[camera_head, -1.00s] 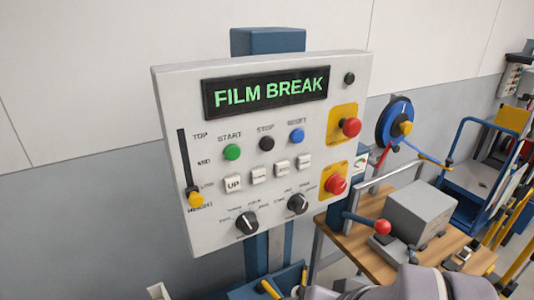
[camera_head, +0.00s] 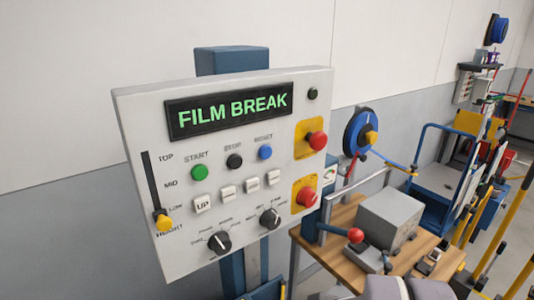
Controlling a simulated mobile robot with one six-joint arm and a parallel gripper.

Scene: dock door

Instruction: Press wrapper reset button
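The wrapper control panel (camera_head: 145,110) is a light grey box on a blue post, left of centre in the head view. Its display (camera_head: 233,110) reads FILM BREAK in green. The blue reset button (camera_head: 265,152) is under the RESET label, right of the black stop button (camera_head: 234,161) and the green start button (camera_head: 199,172). Nothing covers the reset button. My gripper is not in view. Grey parts of my arm show at the bottom edge, right of centre, below the panel.
A wooden bench (camera_head: 343,261) with a grey block (camera_head: 393,220) and a red-knobbed lever (camera_head: 355,235) stands right of the panel. A blue cart (camera_head: 432,150) is farther right.

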